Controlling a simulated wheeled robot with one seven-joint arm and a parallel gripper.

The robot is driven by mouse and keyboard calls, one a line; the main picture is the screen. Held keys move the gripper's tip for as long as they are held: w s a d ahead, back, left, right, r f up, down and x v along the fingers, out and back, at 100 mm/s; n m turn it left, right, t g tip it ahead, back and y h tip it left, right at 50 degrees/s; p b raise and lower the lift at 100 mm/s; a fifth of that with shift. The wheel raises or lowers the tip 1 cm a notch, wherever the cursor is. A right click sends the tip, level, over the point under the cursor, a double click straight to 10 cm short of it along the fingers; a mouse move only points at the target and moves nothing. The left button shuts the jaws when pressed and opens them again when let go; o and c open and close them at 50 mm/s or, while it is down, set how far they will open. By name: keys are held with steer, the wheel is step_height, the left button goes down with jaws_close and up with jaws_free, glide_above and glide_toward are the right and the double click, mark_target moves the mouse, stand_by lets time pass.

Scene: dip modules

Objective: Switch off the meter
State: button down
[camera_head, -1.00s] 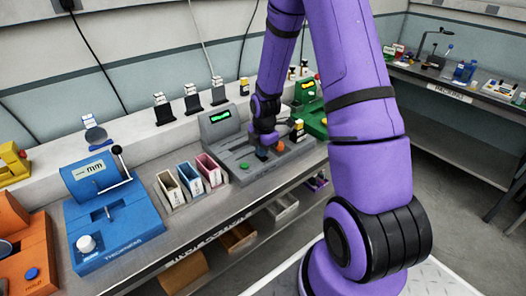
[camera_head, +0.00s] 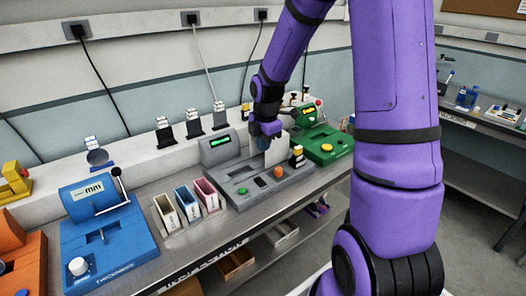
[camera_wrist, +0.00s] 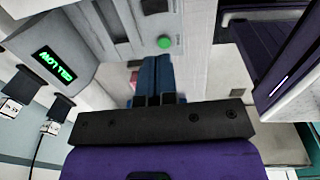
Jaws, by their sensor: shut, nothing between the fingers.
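The grey meter (camera_head: 205,175) sits on the bench with its display (camera_head: 220,140) lit green; the display also glows in the wrist view (camera_wrist: 54,65). A green button (camera_head: 243,191) and an orange button (camera_head: 278,172) are on its top. The green button shows in the wrist view (camera_wrist: 165,42) just beyond my fingertips. My gripper (camera_head: 268,138) is above the rear part of the meter; its blue fingers (camera_wrist: 153,72) are together and hold nothing. A pale upright panel (camera_head: 276,151) shows just below and beside my gripper; I cannot tell what it belongs to.
A green device (camera_head: 323,145) stands right of the meter. Three small bins, tan (camera_head: 166,212), blue (camera_head: 187,204) and pink (camera_head: 205,194), stand to its left, then a blue thickness device (camera_head: 105,245).

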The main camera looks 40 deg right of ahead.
mark_target(259, 178)
steer(key=shift+r, duration=0.1)
steer(key=shift+w+d, duration=0.3)
steer(key=shift+w, duration=0.4)
steer(key=f, duration=0.4)
steer(key=w+f, duration=0.1)
steer(key=f, duration=0.9)
steer(key=shift+w, duration=0.4)
